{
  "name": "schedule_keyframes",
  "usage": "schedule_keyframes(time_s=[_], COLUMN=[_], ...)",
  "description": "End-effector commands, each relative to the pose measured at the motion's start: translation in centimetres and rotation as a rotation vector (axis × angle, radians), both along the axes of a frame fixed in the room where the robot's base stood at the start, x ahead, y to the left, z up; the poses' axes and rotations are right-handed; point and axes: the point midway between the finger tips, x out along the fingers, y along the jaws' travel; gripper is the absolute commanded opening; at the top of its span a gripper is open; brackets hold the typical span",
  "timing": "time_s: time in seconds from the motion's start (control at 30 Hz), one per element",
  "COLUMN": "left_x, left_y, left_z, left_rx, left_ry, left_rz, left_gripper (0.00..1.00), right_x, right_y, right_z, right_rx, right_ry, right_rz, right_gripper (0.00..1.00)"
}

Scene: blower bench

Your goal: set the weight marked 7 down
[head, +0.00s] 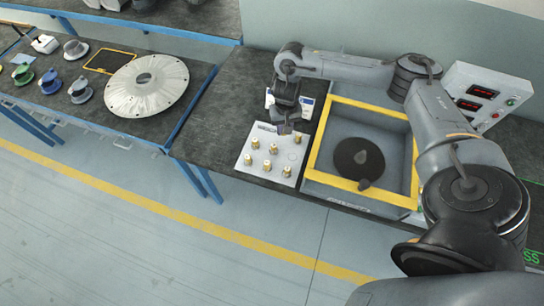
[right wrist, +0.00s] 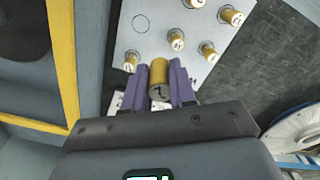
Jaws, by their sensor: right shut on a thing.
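My right gripper (head: 285,128) is over the far edge of a white plate (head: 245,170) in the head view. In the right wrist view, the purple fingers of my right gripper (right wrist: 159,84) are shut on a brass weight (right wrist: 158,70), whose end shows a mark that looks like 7. I cannot tell whether this weight touches the plate. Several other brass weights (head: 267,163) stand upright on the plate. An empty printed circle (right wrist: 141,23) shows on the plate in the right wrist view. My left gripper is out of view.
A yellow-rimmed grey bin (head: 312,150) with a dark round disc (head: 352,155) stands right of the plate. A control box (head: 485,95) with red displays is behind it. The left bench holds a large pale disc (head: 120,88) and several small parts.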

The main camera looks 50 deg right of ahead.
Motion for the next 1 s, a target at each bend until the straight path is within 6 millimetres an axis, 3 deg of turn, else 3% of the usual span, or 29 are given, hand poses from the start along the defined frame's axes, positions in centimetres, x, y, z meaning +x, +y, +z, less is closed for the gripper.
schedule_keyframes(time_s=[0.1,0.4,0.57,0.8,1.0], left_x=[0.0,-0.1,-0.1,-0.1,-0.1], left_y=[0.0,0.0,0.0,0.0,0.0], left_z=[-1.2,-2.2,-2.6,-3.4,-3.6], left_rx=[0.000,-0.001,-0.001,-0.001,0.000], left_ry=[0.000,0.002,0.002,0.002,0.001], left_rz=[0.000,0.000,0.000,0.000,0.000], left_gripper=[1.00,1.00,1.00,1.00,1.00], right_x=[-1.4,-3.1,-3.5,-3.5,-3.4], right_y=[-0.7,-1.2,-1.2,-1.2,-1.2], right_z=[-2.1,-4.4,-6.0,-9.8,-11.2], right_rx=[0.000,0.000,0.001,0.001,0.001], right_ry=[0.006,0.001,0.003,0.001,-0.001], right_rz=[-0.010,-0.014,-0.015,-0.015,-0.014], right_gripper=[0.00,0.00,0.00,0.00,0.00])
